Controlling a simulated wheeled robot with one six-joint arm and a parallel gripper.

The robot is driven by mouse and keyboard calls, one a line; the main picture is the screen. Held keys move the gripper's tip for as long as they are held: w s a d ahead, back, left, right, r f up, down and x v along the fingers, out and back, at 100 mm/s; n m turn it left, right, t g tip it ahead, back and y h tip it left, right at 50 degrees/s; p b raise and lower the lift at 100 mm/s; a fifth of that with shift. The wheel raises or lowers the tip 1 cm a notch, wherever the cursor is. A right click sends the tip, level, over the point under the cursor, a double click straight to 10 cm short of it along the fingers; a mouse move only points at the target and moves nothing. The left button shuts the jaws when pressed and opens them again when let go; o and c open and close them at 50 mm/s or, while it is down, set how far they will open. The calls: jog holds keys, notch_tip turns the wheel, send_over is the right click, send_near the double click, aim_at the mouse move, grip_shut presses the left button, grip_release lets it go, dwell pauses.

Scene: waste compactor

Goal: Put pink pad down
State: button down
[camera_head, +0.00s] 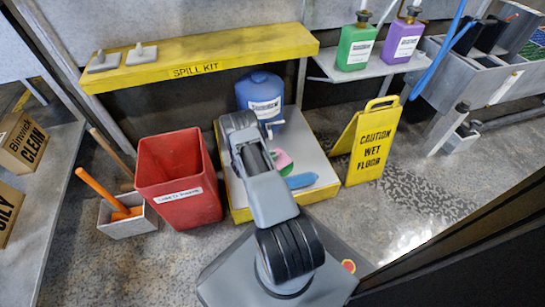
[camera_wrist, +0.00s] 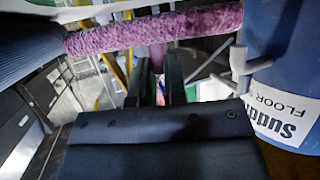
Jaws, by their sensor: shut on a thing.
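The pink pad (camera_wrist: 200,24) stretches across the top of the wrist view, edge-on, with a rough purple-pink surface. My gripper (camera_wrist: 155,78) is shut on it; the two dark fingers reach up to it from below. In the head view a small pink piece of the pad (camera_head: 276,155) shows beside my arm, above the yellow-edged grey platform (camera_head: 318,161). My fingers are hidden there behind my arm. A green piece (camera_head: 285,168) shows just below the pink. Whether the pad touches the platform cannot be told.
A blue jug (camera_head: 260,92) stands at the platform's back and looms at right in the wrist view (camera_wrist: 290,85). A blue item (camera_head: 301,181) lies at the platform's front. A red bin (camera_head: 178,180) is left, a yellow wet-floor sign (camera_head: 368,142) right. The spill-kit shelf (camera_head: 225,55) overhangs behind.

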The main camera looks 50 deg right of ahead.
jog(key=shift+f, duration=0.4)
jog(key=c, duration=1.2)
grip_release()
jog(key=shift+f, duration=0.1)
jog(key=shift+o, duration=0.2)
jog(key=shift+d+r, duration=0.1)
jog(key=shift+r, duration=0.15)
jog(key=p+v, duration=0.3)
jog(key=v, duration=0.4)
jog(key=shift+a+r, duration=0.25)
jog(key=shift+r, duration=0.3)
